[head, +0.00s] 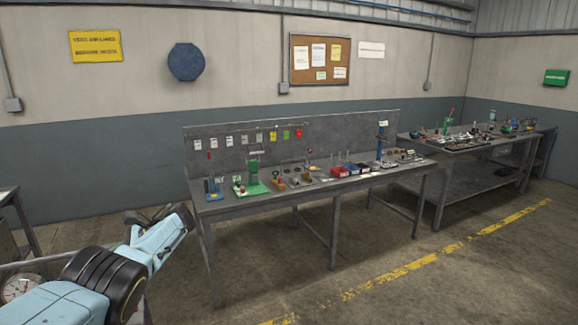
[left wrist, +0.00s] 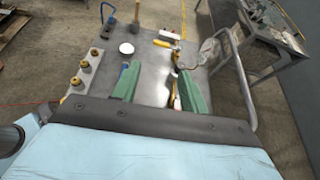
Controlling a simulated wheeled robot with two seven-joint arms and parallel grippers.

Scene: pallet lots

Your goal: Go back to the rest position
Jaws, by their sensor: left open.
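My left arm comes in at the lower left of the head view. Its gripper (head: 162,216) is held up in front of the near end of the long workbench (head: 255,205), apart from it. In the left wrist view the two green fingers of my left gripper (left wrist: 158,90) are spread apart with nothing held between them. Below them is a grey flat top (left wrist: 150,62) with knobs and small items. My right gripper is in neither view.
The bench carries small tools and coloured trays. A second bench (head: 480,150) stands at the right. A metal rail (left wrist: 243,85) runs beside the grey top in the left wrist view. The floor (head: 450,285) at the right front is clear, with a yellow line.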

